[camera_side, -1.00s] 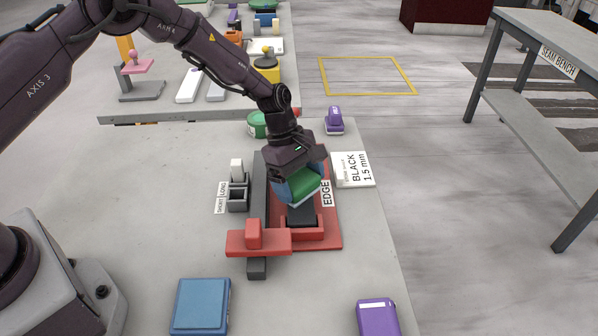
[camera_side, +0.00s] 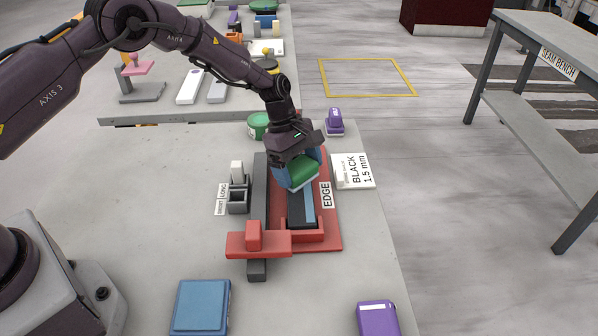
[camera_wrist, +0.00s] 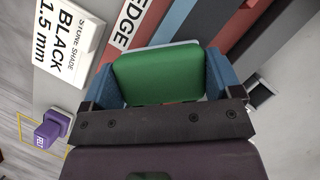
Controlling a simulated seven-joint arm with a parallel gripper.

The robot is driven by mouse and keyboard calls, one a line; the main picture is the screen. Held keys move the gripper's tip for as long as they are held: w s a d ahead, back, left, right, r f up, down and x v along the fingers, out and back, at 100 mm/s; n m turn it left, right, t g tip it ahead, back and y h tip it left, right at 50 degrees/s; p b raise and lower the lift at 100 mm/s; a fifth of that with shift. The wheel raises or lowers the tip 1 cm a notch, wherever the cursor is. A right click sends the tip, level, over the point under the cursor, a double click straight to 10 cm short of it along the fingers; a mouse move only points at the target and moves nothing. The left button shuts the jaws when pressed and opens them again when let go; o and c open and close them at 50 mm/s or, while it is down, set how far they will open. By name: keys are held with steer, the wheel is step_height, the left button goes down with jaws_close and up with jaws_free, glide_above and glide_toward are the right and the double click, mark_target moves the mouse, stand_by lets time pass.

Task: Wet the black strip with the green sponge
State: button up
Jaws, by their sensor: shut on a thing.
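The green sponge (camera_side: 299,174) has a pale underside and sits between the blue fingers of my gripper (camera_side: 299,170), which is shut on it. The sponge also fills the middle of the wrist view (camera_wrist: 158,75). The black strip (camera_side: 295,212) lies lengthwise in the red fixture (camera_side: 329,234). A blue-grey band (camera_side: 309,206) runs along the right side of its bared near part. The sponge is over the far part of the strip and hides it. I cannot tell whether they touch.
A label reading EDGE (camera_side: 326,194) and a BLACK 1.5 mm card (camera_side: 354,170) are right of the strip. A SHORT/LONG holder (camera_side: 237,198) is left. A green tub (camera_side: 258,125) and purple item (camera_side: 335,122) stand behind. A blue block (camera_side: 200,305) is in front.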

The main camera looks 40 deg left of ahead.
steer(key=shift+w+a+f, duration=0.15)
steer(key=shift+w+a, duration=0.5)
steer(key=shift+a, duration=0.15)
steer(key=shift+s+d+r, duration=0.15)
steer(key=shift+s+d, duration=1.15)
steer(key=shift+d, duration=0.05)
steer(key=shift+s+d+r, duration=0.15)
steer(key=shift+s+d, duration=1.1)
steer(key=shift+d, duration=0.1)
steer(key=shift+r, duration=3)
steer(key=shift+r, duration=0.15)
step_height(320, 180, up, 3)
steer(key=shift+f, duration=0.15)
